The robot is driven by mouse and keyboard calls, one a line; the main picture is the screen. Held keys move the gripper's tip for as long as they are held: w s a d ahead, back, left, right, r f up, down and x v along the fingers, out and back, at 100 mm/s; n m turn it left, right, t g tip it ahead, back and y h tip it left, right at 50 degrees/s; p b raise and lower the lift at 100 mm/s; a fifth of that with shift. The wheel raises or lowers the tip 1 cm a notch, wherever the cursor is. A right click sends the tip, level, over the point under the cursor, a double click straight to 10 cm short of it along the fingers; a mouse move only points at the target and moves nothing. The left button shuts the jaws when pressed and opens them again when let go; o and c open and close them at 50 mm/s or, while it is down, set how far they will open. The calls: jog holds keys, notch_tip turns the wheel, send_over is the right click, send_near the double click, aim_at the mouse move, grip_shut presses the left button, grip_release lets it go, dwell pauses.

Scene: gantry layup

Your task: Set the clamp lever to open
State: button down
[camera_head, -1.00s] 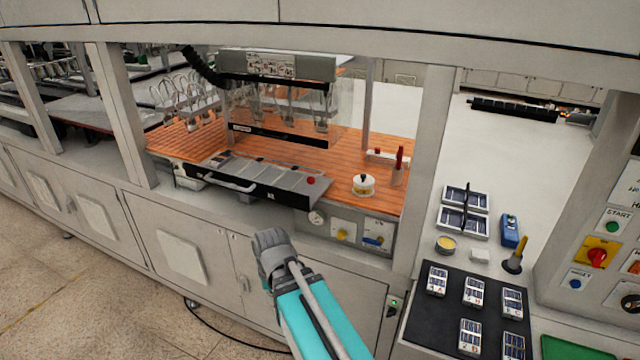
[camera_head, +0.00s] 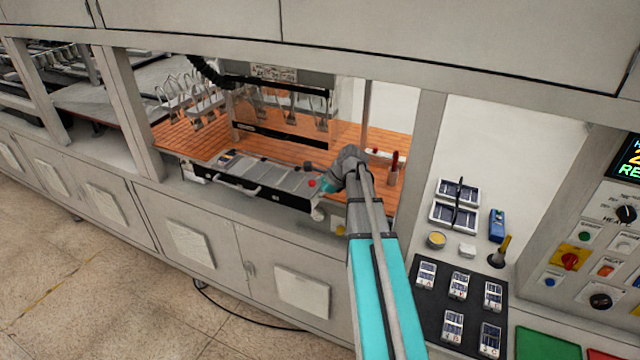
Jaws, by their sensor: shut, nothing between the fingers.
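A red upright lever (camera_head: 395,161) stands at the right end of the wooden bench, just right of my wrist. I cannot tell whether it is the clamp lever or how it is set. My arm reaches up over the bench's front edge, and its wrist bends down to the left. My gripper (camera_head: 318,211) shows small below the teal wrist part, by the right end of the black-fronted tray (camera_head: 248,192). It looks shut and empty. A yellow knob (camera_head: 340,230) peeks out beside my arm on the front panel. My arm hides the rest of that panel.
A red knob (camera_head: 311,183) sits at the tray's right end, close to my wrist. A machine head (camera_head: 275,75) hangs over the bench. A frame post (camera_head: 418,160) stands right of my arm. A dark mat (camera_head: 455,315) with several cell packs lies beyond it.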

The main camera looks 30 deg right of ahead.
jog(key=w+d+r+m+t+y, duration=0.1)
jog(key=w+d+r+m+t, duration=0.1)
jog(key=d+m, duration=0.5)
jog(key=d+r, duration=0.1)
jog(key=d, duration=0.1)
jog(key=shift+w+d+p, duration=0.15)
jog(key=shift+d+p, duration=0.2)
jog(key=shift+d, duration=0.05)
jog(key=shift+b+x, duration=3.45)
jog(key=shift+x, duration=1.5)
